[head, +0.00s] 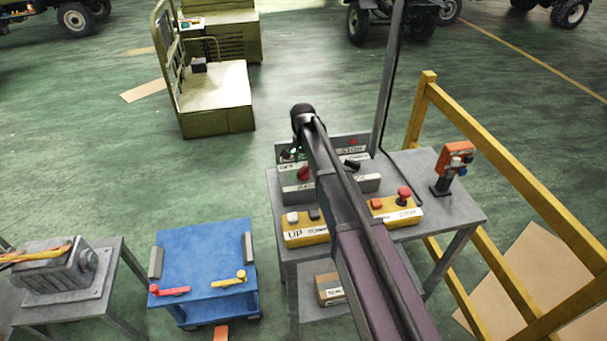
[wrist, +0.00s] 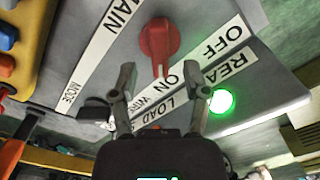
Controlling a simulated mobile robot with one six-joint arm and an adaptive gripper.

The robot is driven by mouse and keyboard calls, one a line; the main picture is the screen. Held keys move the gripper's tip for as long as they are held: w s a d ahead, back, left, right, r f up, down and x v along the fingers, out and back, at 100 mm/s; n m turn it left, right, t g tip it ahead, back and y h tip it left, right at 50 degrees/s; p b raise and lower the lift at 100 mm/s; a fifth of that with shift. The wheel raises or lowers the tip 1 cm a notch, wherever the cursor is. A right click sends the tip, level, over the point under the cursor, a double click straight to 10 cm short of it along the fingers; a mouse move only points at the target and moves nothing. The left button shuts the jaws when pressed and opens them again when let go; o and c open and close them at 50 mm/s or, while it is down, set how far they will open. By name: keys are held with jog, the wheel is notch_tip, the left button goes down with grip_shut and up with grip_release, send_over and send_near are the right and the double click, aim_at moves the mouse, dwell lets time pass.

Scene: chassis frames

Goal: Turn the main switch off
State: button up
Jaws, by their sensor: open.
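The main switch is a red rotary knob (wrist: 159,42) on a grey panel. It also shows in the head view (head: 304,173), beside my arm. In the wrist view its narrow end points toward the ON label (wrist: 170,82); the OFF label (wrist: 215,42) is to the right. My gripper (wrist: 163,82) is open and empty. A green lamp (wrist: 221,101) glows beside the right finger.
The grey control box (head: 358,184) stands on a metal table (head: 446,208). In front are yellow boxes with UP (head: 305,232) and STOP (head: 397,214) labels. An orange device (head: 456,158) and yellow railing (head: 490,160) are at right. A blue cart (head: 203,255) stands left.

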aim_at(303, 168)
jog(key=shift+f+b, duration=1.55)
jog(key=shift+f, duration=0.25)
grip_shut()
